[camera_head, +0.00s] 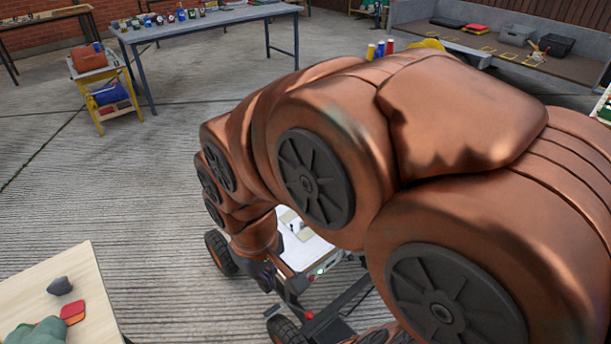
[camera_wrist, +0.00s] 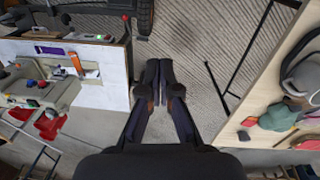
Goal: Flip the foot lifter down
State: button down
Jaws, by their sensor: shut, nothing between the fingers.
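My gripper (camera_wrist: 159,68) is shut and empty, with its two dark fingers side by side over bare concrete floor in the wrist view. A beige machine (camera_wrist: 40,92), perhaps a sewing machine, stands on a white-topped surface (camera_wrist: 103,96) to the left of my fingers, apart from them. An orange strip (camera_wrist: 76,64) and a purple item (camera_wrist: 48,50) lie near it. I cannot make out the foot lifter or its position. In the head view, my copper arm hides most of the white surface (camera_head: 312,256) and my gripper.
A pale wooden table (camera_head: 92,268) with a grey lump, red pads and a green cloth stands at bottom left; its edge (camera_wrist: 232,118) is right of my fingers. A yellow trolley (camera_head: 105,112) and a long grey table (camera_head: 215,18) stand farther back. Concrete floor between is clear.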

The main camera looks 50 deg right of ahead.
jog(key=w+d+f+n+t+h+b, duration=0.25)
jog(key=w+d+f+b, duration=0.3)
jog(key=w+d, duration=0.45)
jog(key=w+d+f+n+t+h+b, duration=0.1)
jog(key=w+d+f+n+t+b, duration=0.1)
jog(key=w+d+f+t+b, duration=0.55)
jog(key=w+d+f+n+h+b, duration=0.2)
jog(key=w+d+f+b, duration=0.15)
jog(key=w+d, duration=0.9)
jog(key=s+d+f+n+t+y+b, duration=0.1)
jog(key=s+d+f+n+t+b, duration=0.7)
jog(key=d+f+t+b, duration=0.3)
jog(key=s+d+t+b, duration=0.1)
jog(key=d+b, duration=0.2)
jog(key=b, duration=0.2)
jog(key=shift+d+f, duration=0.15)
jog(key=shift+f, duration=0.2)
jog(key=shift+w, duration=0.1)
jog(key=b+x, duration=0.3)
jog(key=x, duration=1.1)
